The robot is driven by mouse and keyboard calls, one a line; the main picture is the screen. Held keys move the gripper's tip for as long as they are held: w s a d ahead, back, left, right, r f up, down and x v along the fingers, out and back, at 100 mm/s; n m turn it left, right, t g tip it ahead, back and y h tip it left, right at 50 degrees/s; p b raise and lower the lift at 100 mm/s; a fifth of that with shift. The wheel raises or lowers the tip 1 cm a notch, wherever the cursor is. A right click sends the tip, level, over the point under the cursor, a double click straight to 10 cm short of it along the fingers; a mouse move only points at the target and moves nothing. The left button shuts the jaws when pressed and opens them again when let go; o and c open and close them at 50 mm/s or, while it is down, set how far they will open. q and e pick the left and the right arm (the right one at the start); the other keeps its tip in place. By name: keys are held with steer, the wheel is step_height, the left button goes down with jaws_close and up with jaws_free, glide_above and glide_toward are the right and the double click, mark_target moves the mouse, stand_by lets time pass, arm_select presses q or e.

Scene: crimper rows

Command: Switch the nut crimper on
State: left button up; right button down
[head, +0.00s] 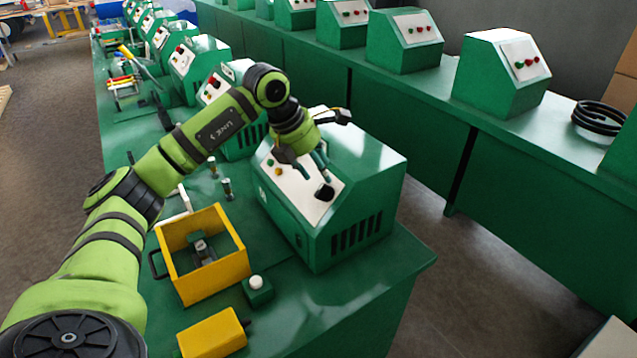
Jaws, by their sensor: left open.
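The nearest green machine (370,170), which I take to be the nut crimper, stands at the near end of the green bench. Its sloped white panel (300,192) carries a black knob (325,192) low on the right and small yellow and green buttons at the upper left. My left gripper (316,174) is open and empty, fingers pointing down over the panel, close to the black knob. I cannot tell whether a fingertip touches the knob. The gripper hides part of the panel. My right gripper is not in view.
A yellow box (237,266) with a dark tool in it stands left of the machine. A green block with a white button (257,284) and a yellow case (212,334) lie nearer. More green machines line both benches. A coiled black cable (598,117) lies at the right.

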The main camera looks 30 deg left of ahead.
mark_target(320, 186)
arm_select(q)
steer(key=shift+y, duration=0.3)
steer(key=f+p, duration=0.1)
steer(key=w+f, duration=0.1)
steer(key=f, duration=0.1)
steer(key=f+p, duration=0.1)
steer(key=f, duration=0.1)
steer(key=shift+w+a+p, duration=0.3)
steer(key=shift+a, duration=0.1)
steer(key=shift+w+f, duration=0.2)
steer(key=shift+f, duration=0.4)
steer(key=shift+d, duration=0.1)
jaws_close()
